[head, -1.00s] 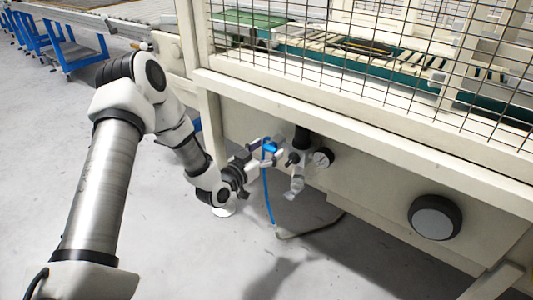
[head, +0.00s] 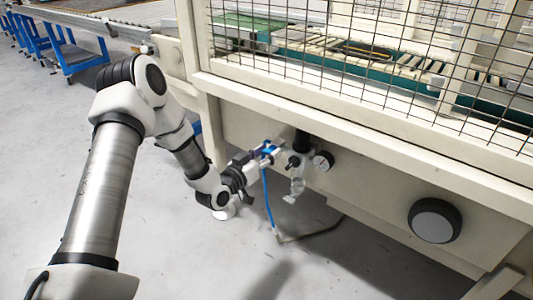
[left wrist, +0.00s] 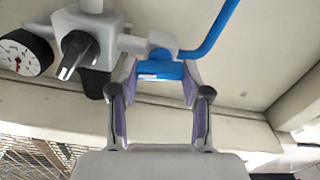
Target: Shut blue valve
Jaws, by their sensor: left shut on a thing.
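The blue valve (head: 268,149) is on the air unit below the machine's frame, left of the black part and the gauge. In the left wrist view the blue valve (left wrist: 161,72) sits between the fingertips, with a grey fitting and blue hose behind it. My left gripper (head: 263,155) is at the valve. In the left wrist view my left gripper (left wrist: 160,80) has its purple-padded fingers on either side of the blue part, shut on it. The finger tips partly hide the valve's ends. My right gripper is not in view.
A pressure gauge (head: 323,159) and a black knob (left wrist: 78,54) are close beside the valve. A blue hose (head: 268,200) hangs to the floor. The cream machine frame (head: 370,140) with wire mesh is just above. A large round black-rimmed knob (head: 435,220) is at the right.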

